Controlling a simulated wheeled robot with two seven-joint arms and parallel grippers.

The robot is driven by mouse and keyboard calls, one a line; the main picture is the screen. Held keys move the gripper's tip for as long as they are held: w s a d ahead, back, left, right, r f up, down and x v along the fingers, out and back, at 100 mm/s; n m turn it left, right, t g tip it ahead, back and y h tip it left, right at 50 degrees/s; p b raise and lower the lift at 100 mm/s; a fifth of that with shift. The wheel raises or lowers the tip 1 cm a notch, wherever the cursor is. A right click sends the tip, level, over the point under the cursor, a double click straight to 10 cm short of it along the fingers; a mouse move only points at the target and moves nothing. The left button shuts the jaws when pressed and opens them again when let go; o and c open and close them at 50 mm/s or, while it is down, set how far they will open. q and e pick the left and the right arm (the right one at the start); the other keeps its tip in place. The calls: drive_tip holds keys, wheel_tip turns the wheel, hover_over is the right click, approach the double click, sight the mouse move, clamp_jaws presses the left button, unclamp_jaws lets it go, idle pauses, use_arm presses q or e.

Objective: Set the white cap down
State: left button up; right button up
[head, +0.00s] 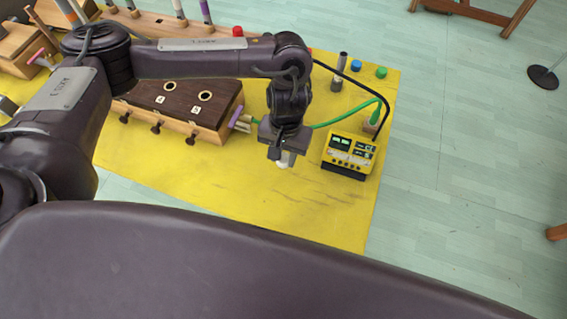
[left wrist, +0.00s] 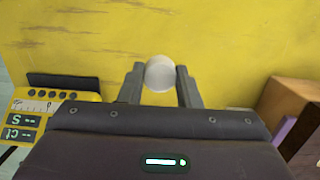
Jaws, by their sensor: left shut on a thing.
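My left gripper (head: 283,158) is over the yellow table top (head: 230,195), between the wooden box and the yellow instrument. In the left wrist view its two fingers (left wrist: 160,84) are shut on the white cap (left wrist: 159,73), a pale round piece. In the head view only a small bit of the white cap (head: 283,165) shows below the fingers. I cannot tell whether the cap touches the yellow surface. My right gripper is not in view.
A yellow instrument (head: 348,153) with displays stands just right of the gripper, with black and green cables. A dark-topped wooden box (head: 180,105) stands to the left. Red, blue (head: 356,66) and green (head: 381,72) caps lie farther back. The yellow surface in front is clear.

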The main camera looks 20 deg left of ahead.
sight(284, 157)
use_arm(q)
wheel_tip(284, 157, down, 3)
drive_tip(key=shift+f+b, duration=0.15)
drive_tip(key=shift+b, duration=0.4)
drive_tip(key=shift+f, duration=0.45)
drive_tip(key=o, duration=0.9)
drive_tip(key=shift+f, duration=0.1)
drive_tip(key=shift+o, duration=0.2)
drive_tip(key=r, duration=0.3)
drive_tip(key=w+r+p, duration=0.1)
drive_tip(key=r, duration=0.3)
drive_tip(key=r+p, duration=0.1)
drive_tip(key=r, duration=0.3)
drive_tip(key=shift+w, duration=0.15)
drive_tip(key=shift+r, duration=0.65)
